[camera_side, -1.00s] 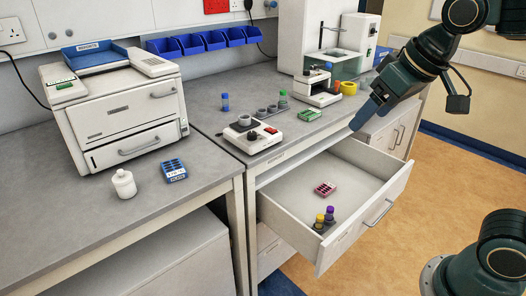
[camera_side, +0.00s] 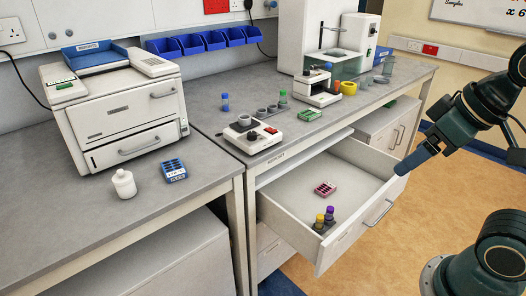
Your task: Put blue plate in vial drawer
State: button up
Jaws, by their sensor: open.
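The blue plate (camera_side: 174,170) lies flat on the left bench, right of a white bottle and in front of the white machine. The vial drawer (camera_side: 359,237) under the right bench is pulled open. Inside it are a pink plate (camera_side: 325,188) and, in the near corner, vials with yellow and purple caps (camera_side: 325,216). My gripper (camera_side: 401,170) is at the drawer's right end, pointing down and left, apart from the blue plate. It holds nothing that I can see. Its finger gap is too small to make out.
A white bottle (camera_side: 124,183) stands close left of the blue plate. The white machine (camera_side: 115,108) is behind. The drawer's middle is largely clear.

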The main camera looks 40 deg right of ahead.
jog(key=shift+w, duration=0.1)
jog(key=w+a+f+m+t+h, duration=0.1)
jog(key=w+a+m, duration=0.15)
jog(key=w, duration=1.05)
jog(key=w+a+f+m+t+h, duration=0.15)
jog(key=w+a, duration=0.25)
jog(key=w, duration=0.9)
jog(key=n+t, duration=0.2)
jog(key=t, duration=0.3)
send_near(175, 172)
jog(key=shift+x, duration=2.15)
jog(key=shift+d, duration=0.1)
jog(key=shift+x, duration=2.5)
